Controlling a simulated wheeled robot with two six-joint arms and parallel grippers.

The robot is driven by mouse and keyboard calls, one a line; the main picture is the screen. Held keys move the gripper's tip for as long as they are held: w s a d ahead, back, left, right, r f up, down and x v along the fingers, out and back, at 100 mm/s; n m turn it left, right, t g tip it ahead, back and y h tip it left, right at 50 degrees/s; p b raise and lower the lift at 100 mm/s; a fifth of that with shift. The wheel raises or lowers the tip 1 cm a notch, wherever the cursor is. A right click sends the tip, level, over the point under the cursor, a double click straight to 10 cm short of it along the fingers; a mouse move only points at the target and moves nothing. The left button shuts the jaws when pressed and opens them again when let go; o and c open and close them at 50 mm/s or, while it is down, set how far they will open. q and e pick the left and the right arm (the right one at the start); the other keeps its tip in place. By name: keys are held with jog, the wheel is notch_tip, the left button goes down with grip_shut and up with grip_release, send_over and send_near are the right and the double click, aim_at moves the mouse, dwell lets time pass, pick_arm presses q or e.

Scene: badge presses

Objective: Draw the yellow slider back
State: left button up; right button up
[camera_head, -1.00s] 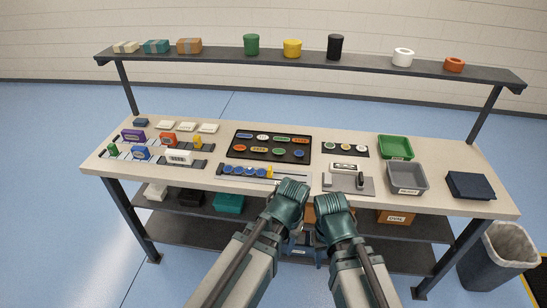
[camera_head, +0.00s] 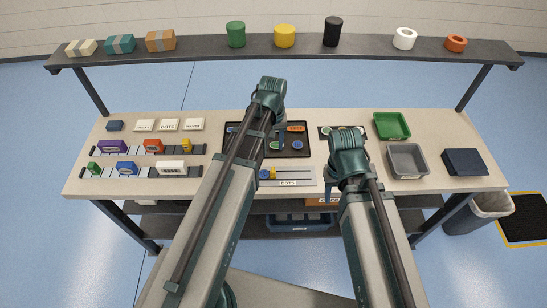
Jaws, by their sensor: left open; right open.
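The yellow slider (camera_head: 274,173) sits on a thin rail in a pale grey tray (camera_head: 307,182) labelled DOTS, near the bench's front edge. A blue disc (camera_head: 264,174) is just left of the slider. The rest of the tray's left part is hidden behind my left arm. My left gripper (camera_head: 268,92) is over the back of the bench, beyond the slider, and is open. My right gripper (camera_head: 348,145) is open to the right of the slider, over the spot where the small press stood in view.
A dark board (camera_head: 296,148) of coloured badges lies behind the tray, partly covered by my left arm. Green (camera_head: 392,126) and grey (camera_head: 407,160) bins and a dark folded cloth (camera_head: 464,162) stand right. Racks of coloured blocks (camera_head: 112,147) are left. A shelf (camera_head: 200,50) spans the back.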

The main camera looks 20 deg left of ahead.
aim_at(273, 169)
pick_arm(q)
jog(key=shift+s+d+f, duration=0.1)
jog(key=shift+s, duration=0.05)
notch_tip(273, 169, down, 14)
jog(key=b, duration=1.4)
jog(key=shift+r, duration=0.2)
grip_shut()
dwell(0.6)
